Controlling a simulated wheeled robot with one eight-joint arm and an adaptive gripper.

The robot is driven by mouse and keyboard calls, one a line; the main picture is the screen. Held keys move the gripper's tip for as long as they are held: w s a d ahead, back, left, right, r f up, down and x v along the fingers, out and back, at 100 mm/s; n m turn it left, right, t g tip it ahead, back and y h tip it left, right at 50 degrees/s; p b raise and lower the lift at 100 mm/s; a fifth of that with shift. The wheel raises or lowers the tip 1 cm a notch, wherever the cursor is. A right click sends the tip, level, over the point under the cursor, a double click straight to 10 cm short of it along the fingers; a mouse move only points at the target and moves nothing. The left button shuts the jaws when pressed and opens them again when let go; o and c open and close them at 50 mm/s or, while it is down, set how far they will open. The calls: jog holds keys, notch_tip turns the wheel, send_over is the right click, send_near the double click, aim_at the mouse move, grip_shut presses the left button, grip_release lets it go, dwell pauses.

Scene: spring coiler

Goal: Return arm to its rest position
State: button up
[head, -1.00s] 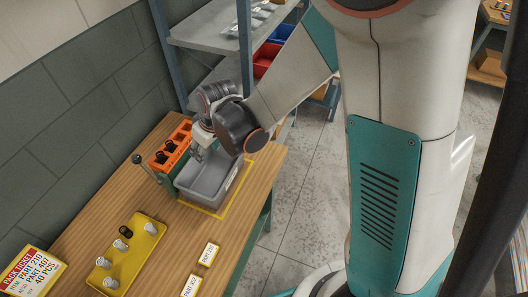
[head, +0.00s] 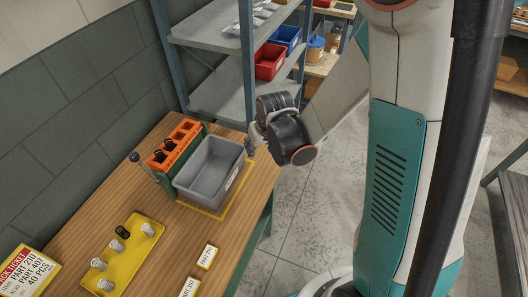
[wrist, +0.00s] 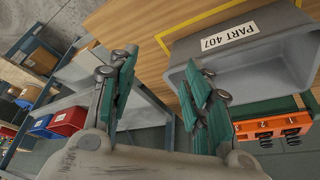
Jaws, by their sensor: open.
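My gripper (wrist: 163,100) is open and empty in the wrist view, its green-padded fingers spread apart. In the head view my gripper (head: 252,140) is small and partly hidden by my wrist, just right of the grey bin's far corner. The grey bin (head: 212,182) stands upright on a yellow outline on the wooden bench (head: 140,190). It also shows in the wrist view with its PART 407 label (wrist: 229,36). My gripper is apart from the bin. I cannot see into all of the bin.
An orange and green fixture (head: 180,144) with a lever stands left of the bin. A grey shelf rack (head: 222,95) with red (head: 270,62) and blue bins stands behind. Floor right of the bench is clear.

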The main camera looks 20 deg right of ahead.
notch_tip(320, 180, up, 15)
jog(key=d+p, duration=0.1)
jog(key=p, duration=0.9)
jog(key=shift+d+f, duration=0.15)
jog(key=shift+f, duration=0.05)
jog(key=shift+s, duration=0.15)
jog(key=s+d, duration=1)
jog(key=d, duration=0.2)
jog(key=shift+s, duration=0.15)
dwell(0.3)
jog(key=shift+m, duration=0.3)
